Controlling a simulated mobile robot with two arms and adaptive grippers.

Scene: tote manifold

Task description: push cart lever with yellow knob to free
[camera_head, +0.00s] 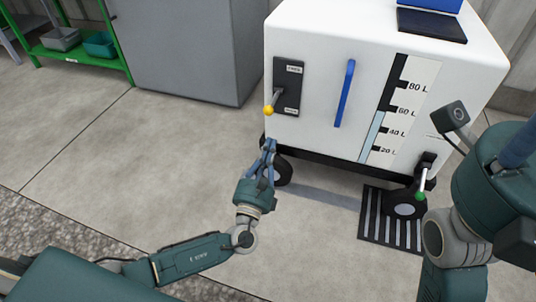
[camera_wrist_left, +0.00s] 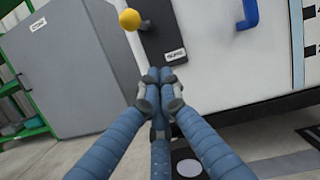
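The cart lever's yellow knob (camera_head: 268,110) sits at the end of a short metal lever (camera_head: 277,97) on a dark plate (camera_head: 288,73) at the left of the white cart's front. The lever slants down and left, with the knob near the plate's lower label. The knob also shows at the top of the left wrist view (camera_wrist_left: 130,19). My left gripper (camera_head: 268,144) is just below the knob, apart from it, its fingers together and empty. My right gripper is only partly in view at the right edge, with a blue finger part (camera_head: 520,146).
The white cart (camera_head: 320,60) has a blue handle (camera_head: 344,93), a level gauge (camera_head: 402,104) and a green-knobbed lever (camera_head: 421,190) at its lower right. A floor grate (camera_head: 376,222) lies below. A grey cabinet (camera_head: 185,45) and green shelf (camera_head: 75,52) stand behind left. Floor left of the cart is clear.

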